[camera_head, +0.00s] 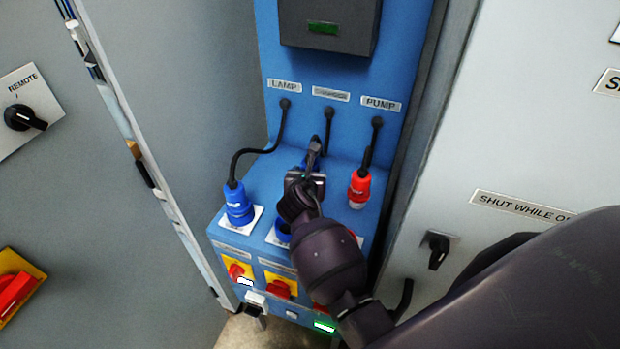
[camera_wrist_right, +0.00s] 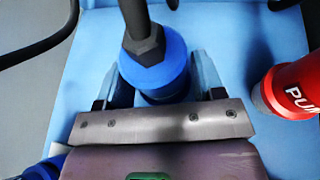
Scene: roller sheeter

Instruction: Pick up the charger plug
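The charger plug is the blue middle plug, below a middle label too blurred to read. It shows in the head view as a small blue patch (camera_head: 308,161), mostly hidden by my right gripper (camera_head: 309,172). In the right wrist view the blue plug (camera_wrist_right: 158,78) has a black cable running up from its top. My right gripper (camera_wrist_right: 158,88) has one finger on each side of the plug, close to its sides. It looks open; I cannot see clear contact. A blue socket (camera_head: 283,230) on a white plate is partly hidden by my wrist. My left gripper is out of view.
The blue lamp plug (camera_head: 238,203) stands left on a white plate. The red pump plug (camera_head: 359,188) is close on the right and also shows in the wrist view (camera_wrist_right: 290,88). Grey cabinet panels (camera_head: 175,110) flank the blue unit. Switches (camera_head: 279,287) line its front.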

